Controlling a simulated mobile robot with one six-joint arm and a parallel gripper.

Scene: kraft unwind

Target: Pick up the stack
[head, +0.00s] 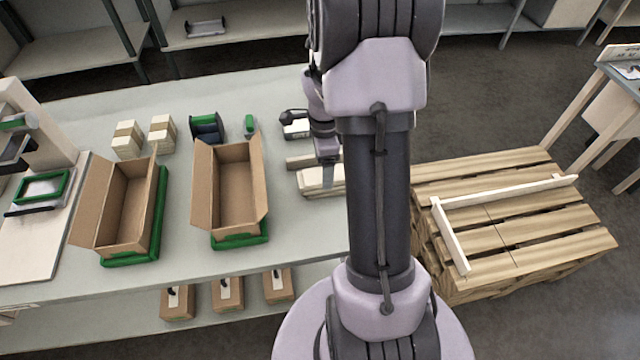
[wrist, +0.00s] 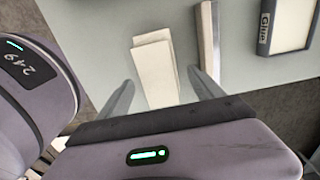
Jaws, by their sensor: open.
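A cream stack of flat pieces (head: 312,183) lies on the grey-green table, partly hidden behind my arm in the head view. In the wrist view the stack (wrist: 156,75) appears between the two fingers, its top pieces slightly askew. My gripper (wrist: 161,78) is open, with one finger on each side of the stack. I cannot tell whether the fingers touch it or how high they are above the table. In the head view my gripper (head: 328,165) is over the stack, largely covered by my arm.
A pale bar (wrist: 208,42) lies close right of the stack, with a tray labelled "Glue" (wrist: 291,25) beyond it. Two open cartons (head: 236,190) (head: 124,205) and two banded stacks (head: 126,139) (head: 162,133) stand to the left. A wooden pallet (head: 520,225) is at right.

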